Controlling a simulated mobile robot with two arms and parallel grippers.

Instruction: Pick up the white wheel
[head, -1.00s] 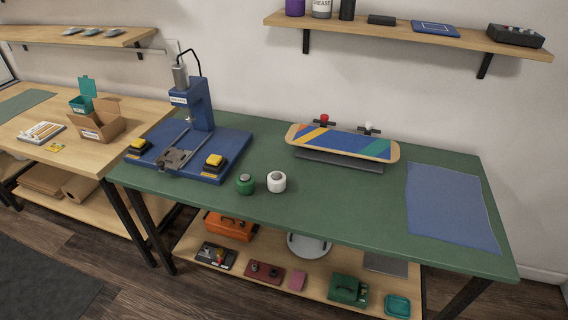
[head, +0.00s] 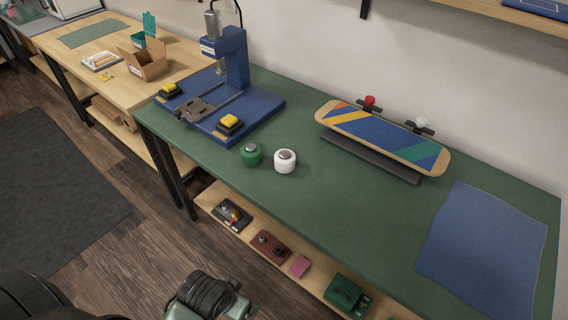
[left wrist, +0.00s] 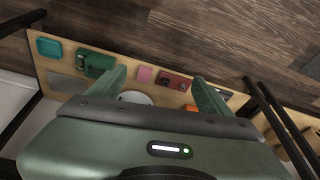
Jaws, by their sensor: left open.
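The white wheel (head: 285,161) stands on the green work table (head: 300,205), near its front edge, with a grey centre on top. A green wheel (head: 251,155) stands just to its left with a small gap. In the left wrist view my left gripper (left wrist: 158,76) is open, with its two green fingers apart and nothing between them. That view shows the lower shelf and floor, and no white wheel. In the head view part of my left arm shows at the bottom, well below and apart from the wheel. My right gripper is in neither view.
A blue press (head: 230,60) with yellow buttons stands left of the wheels. A striped skateboard deck (head: 380,135) rests on a stand behind them to the right. A blue mat (head: 482,250) lies at the right. The lower shelf (left wrist: 62,75) holds several small items.

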